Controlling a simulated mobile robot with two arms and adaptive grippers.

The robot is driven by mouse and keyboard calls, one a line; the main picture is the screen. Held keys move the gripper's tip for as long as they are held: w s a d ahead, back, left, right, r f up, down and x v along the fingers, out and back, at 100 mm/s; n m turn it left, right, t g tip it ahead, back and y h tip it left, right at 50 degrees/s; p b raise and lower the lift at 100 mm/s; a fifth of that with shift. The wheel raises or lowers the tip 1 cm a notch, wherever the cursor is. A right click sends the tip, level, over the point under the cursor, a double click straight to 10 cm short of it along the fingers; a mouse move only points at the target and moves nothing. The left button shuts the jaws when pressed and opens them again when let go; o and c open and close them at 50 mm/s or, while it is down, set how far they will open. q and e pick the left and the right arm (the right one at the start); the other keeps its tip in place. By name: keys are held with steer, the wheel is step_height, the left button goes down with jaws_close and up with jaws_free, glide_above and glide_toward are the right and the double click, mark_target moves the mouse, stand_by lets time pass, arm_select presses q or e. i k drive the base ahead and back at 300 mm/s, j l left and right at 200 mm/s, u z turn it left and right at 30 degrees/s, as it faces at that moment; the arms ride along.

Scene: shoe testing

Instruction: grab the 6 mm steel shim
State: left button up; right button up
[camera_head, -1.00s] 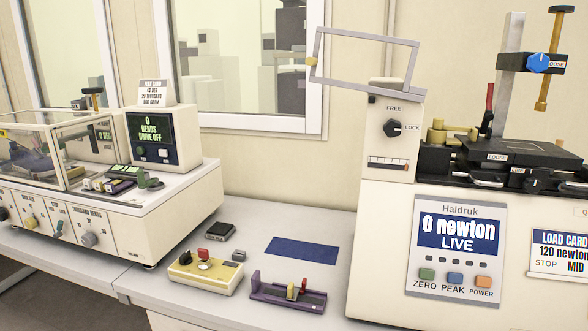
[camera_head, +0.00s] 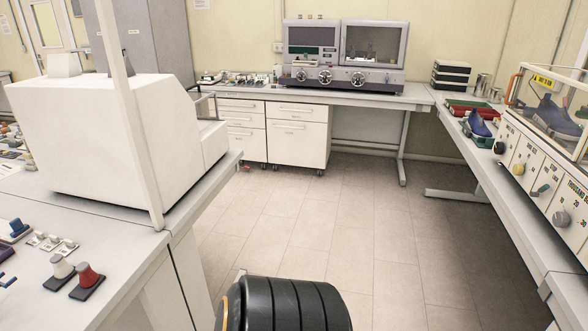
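I cannot make out a 6 mm steel shim in this view. Small items lie on the far bench (camera_head: 232,78), left of the grey twin-window machine (camera_head: 345,52), but they are too small to tell apart. Neither of my grippers is in view.
A white machine (camera_head: 110,130) stands on the left bench, with red-topped and white-topped pieces in front. At right, a bench carries a clear-covered tester (camera_head: 545,140), a blue shoe (camera_head: 480,123) and trays. White drawer cabinets (camera_head: 297,135) stand under the far bench.

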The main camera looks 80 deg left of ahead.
mark_target(69, 246)
steer(key=j+u, duration=0.15)
steer(key=u, duration=4.15)
steer(key=i+l+u, duration=0.25)
